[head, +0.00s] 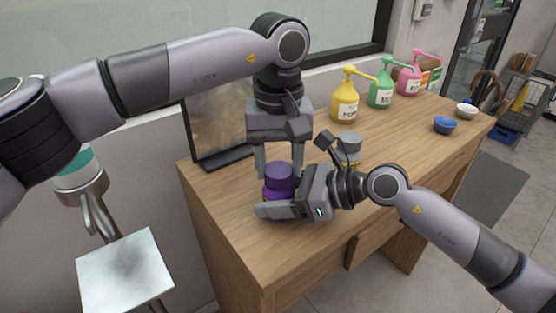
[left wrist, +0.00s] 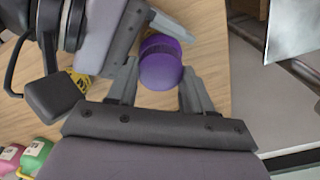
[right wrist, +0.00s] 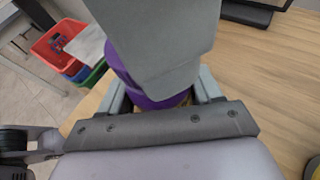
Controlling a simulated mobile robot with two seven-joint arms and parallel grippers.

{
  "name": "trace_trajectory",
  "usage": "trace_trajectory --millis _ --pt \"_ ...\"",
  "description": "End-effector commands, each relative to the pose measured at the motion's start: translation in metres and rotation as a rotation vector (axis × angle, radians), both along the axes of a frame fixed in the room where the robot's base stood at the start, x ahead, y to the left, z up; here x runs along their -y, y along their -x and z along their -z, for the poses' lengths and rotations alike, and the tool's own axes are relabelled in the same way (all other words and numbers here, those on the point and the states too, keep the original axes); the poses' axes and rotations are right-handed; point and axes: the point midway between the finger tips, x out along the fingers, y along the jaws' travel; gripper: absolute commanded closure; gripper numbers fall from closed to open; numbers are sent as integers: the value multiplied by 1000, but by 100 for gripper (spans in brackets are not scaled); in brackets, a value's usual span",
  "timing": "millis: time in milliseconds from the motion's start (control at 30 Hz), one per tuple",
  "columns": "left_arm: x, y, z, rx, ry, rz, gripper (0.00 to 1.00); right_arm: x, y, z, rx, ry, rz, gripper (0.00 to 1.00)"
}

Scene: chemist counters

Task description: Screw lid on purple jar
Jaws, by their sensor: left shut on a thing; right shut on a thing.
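The purple jar (head: 274,196) is held low over the wooden counter. My right gripper (head: 281,207) reaches in from the right and is shut around it. The jar also shows in the right wrist view (right wrist: 122,75), partly hidden by my left gripper. The purple lid (head: 279,175) is at the top of the jar; it also shows in the left wrist view (left wrist: 161,71). My left gripper (head: 278,170) points down from above and is shut on the lid. I cannot tell whether the lid is fully seated on the jar.
A grey-topped jar (head: 349,143) stands just behind my right gripper. Yellow (head: 345,103), green (head: 381,92) and pink (head: 408,80) pump bottles stand along the back. Blue (head: 444,125) and white (head: 466,111) bowls are at the right. A dark-framed panel (head: 213,135) stands at the back left.

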Motion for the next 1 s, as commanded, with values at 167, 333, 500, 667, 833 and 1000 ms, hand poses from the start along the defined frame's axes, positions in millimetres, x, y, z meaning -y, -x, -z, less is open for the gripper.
trace_trajectory --millis 167,333,500,667,833,1000 --pt "1 0 0 1 1 222 78 0 0 1 -2 2 -1 100" --pt "1 0 0 1 0 310 78 0 0 1 -2 2 -1 100" --pt "1 0 0 2 0 315 78 0 0 1 -2 2 -1 100" --pt "1 0 0 2 0 314 37 0 0 1 -2 3 -1 100" --pt "2 0 0 1 1 315 24 0 1 1 -1 2 -2 100" --pt "3 1 -1 0 3 316 24 -1 1 1 -1 1 -3 100"
